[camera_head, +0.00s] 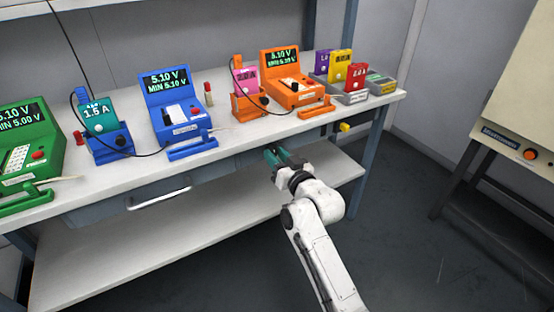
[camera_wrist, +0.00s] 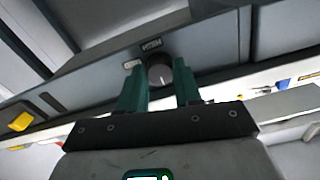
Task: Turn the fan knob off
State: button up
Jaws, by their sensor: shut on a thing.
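A dark round knob (camera_wrist: 160,70) with a pale pointer mark sits on the grey front panel under the bench top. It shows between the two green fingers of my gripper (camera_wrist: 160,82) in the wrist view. The fingers are shut on the knob's sides. Two small labels sit beside the knob, too small to read. In the head view my gripper (camera_head: 273,155) is at the bench's front edge, and the knob is hidden there.
The bench (camera_head: 225,140) carries a green (camera_head: 30,150), a blue (camera_head: 172,105) and an orange (camera_head: 290,80) meter unit. A yellow part (camera_head: 344,127) sticks out of the bench front to the right. A cabinet with an orange knob (camera_head: 530,154) stands at right. Floor between is clear.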

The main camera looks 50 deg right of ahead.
jog(key=shift+f, duration=0.2)
dwell(0.4)
jog(key=o, duration=1)
jog(key=shift+r, duration=0.1)
jog(key=shift+o, duration=0.2)
jog(key=p+v, duration=0.1)
jog(key=v, duration=1)
jog(key=shift+w, duration=0.1)
